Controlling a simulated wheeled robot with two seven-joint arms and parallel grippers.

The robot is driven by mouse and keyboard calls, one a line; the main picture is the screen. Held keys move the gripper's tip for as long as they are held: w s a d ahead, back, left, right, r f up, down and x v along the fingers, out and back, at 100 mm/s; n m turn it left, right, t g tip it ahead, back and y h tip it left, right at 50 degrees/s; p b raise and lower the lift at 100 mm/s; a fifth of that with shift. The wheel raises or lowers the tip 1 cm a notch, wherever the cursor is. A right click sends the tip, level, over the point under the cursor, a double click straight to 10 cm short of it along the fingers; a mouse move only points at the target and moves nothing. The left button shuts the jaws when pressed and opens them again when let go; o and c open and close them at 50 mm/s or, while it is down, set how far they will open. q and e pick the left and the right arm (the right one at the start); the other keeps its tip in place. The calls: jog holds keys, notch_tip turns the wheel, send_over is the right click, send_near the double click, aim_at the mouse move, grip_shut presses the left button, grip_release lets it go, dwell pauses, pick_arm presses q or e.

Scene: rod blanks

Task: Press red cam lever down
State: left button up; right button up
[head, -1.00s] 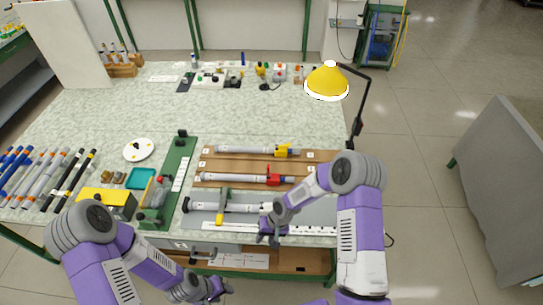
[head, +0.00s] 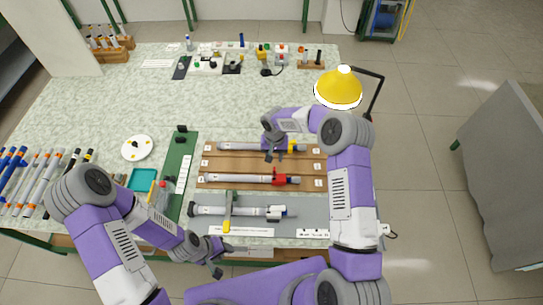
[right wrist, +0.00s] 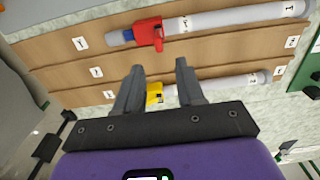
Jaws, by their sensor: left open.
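My left gripper (head: 222,258) is open at the table's front edge.
A grey rod with a yellow-tipped clamp (head: 229,211) lies on the grey mat in front. A green fixture (head: 178,170) stands left of the board. A yellow lamp (head: 338,88) stands at the back right.

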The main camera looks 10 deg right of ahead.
aim_at(274, 169)
jog(key=f, duration=0.6)
jog(key=shift+s+p, duration=0.4)
jog(key=shift+w+f, duration=0.1)
jog(key=shift+f, duration=0.4)
grip_shut()
